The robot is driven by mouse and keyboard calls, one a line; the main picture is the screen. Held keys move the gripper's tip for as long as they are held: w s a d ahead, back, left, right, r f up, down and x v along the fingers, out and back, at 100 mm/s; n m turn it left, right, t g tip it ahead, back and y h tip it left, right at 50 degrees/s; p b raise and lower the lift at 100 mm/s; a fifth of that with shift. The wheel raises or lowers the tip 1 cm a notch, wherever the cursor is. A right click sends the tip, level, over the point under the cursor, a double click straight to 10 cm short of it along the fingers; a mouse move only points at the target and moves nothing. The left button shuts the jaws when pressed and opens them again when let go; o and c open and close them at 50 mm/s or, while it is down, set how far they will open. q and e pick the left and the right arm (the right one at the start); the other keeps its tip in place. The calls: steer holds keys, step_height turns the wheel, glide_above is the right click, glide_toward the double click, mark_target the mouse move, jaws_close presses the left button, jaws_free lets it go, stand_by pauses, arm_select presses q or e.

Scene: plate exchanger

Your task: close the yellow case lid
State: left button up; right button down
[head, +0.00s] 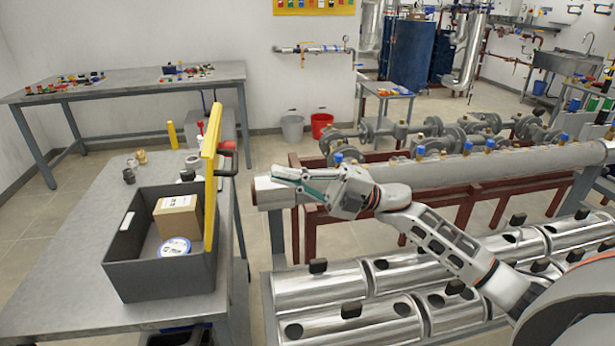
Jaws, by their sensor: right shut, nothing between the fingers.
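The yellow case lid (211,172) stands raised, roughly upright, along the right side of the dark grey case (158,277) on the workbench. The case is open and holds a cardboard box (178,217) and a white-and-blue round tin (175,249). My right gripper (280,176) is shut and empty. In the picture it is to the right of the lid, past the bench's right edge, with its fingers pointing left towards the lid and apart from it. The lid's outer face is mostly hidden. My left gripper is out of view.
The workbench (75,270) has small brass and dark fittings (140,157) behind the case. A red-handled valve (228,147) is close behind the lid. A large silver pipe (440,174) and metal cylinders (320,288) lie right of the bench.

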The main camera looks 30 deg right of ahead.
mark_target(224, 171)
steer(key=shift+p+x, duration=0.6)
steer(key=shift+x, duration=2.25)
